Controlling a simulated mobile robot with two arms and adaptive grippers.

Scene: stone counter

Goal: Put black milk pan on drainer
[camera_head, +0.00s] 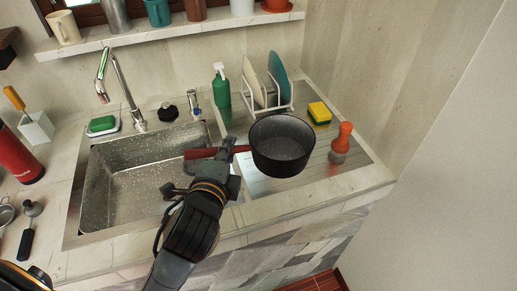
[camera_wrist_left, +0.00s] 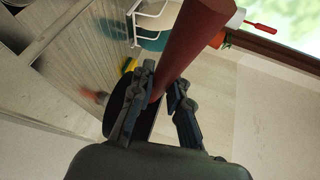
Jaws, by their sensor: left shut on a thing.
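The black milk pan (camera_head: 283,147) has a round dark body and a red handle (camera_head: 201,153). My left gripper (camera_head: 228,150) is shut on the handle close to the pan body, which is upright over the drainer (camera_head: 257,186), the ribbed metal area right of the sink. I cannot tell whether the pan touches it. In the left wrist view, the red handle (camera_wrist_left: 194,38) passes between the fingers (camera_wrist_left: 160,100), and the pan body (camera_wrist_left: 117,106) is partly hidden behind them. My right gripper is not clearly in view; a dark arm part shows at the bottom left.
A white plate rack (camera_head: 267,108) with plates and a green bottle (camera_head: 221,88) stand behind the pan. The sink (camera_head: 130,180) is empty at left.

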